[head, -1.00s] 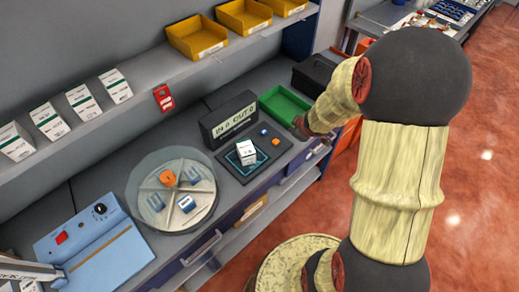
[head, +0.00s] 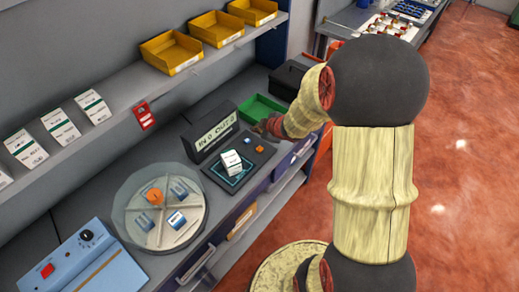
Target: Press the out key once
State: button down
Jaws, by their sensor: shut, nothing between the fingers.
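A dark counter unit carries a lit display (head: 216,131) with IN and OUT lettering; its digits are too small to read surely. On the dark pad before it are a blue key (head: 247,138) and an orange key (head: 260,149); I cannot read which is the out key. A white box (head: 231,161) sits on the outlined square of the pad. My gripper (head: 264,127) is shut and empty, just right of and behind the keys. It appears above them, not clearly touching. Its fingertips are small and partly dark in the head view.
A round clear-walled turntable (head: 137,222) with several small blocks stands left of the pad. A green tray (head: 259,108) and a black box (head: 287,78) lie behind my gripper. A blue machine (head: 95,268) is at front left. A shelf with yellow bins (head: 172,51) overhangs the bench.

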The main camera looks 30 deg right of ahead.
aim_at(258, 150)
jog(key=shift+f+b, duration=3.9)
jog(key=shift+f, duration=0.25)
jog(key=shift+f, duration=0.15)
jog(key=shift+f, duration=0.3)
jog(key=shift+f+b, duration=0.5)
jog(key=shift+b, duration=0.15)
jog(key=shift+r+p, duration=1)
jog(key=shift+p, duration=0.05)
notch_tip(258, 150, up, 5)
jog(key=p, duration=0.5)
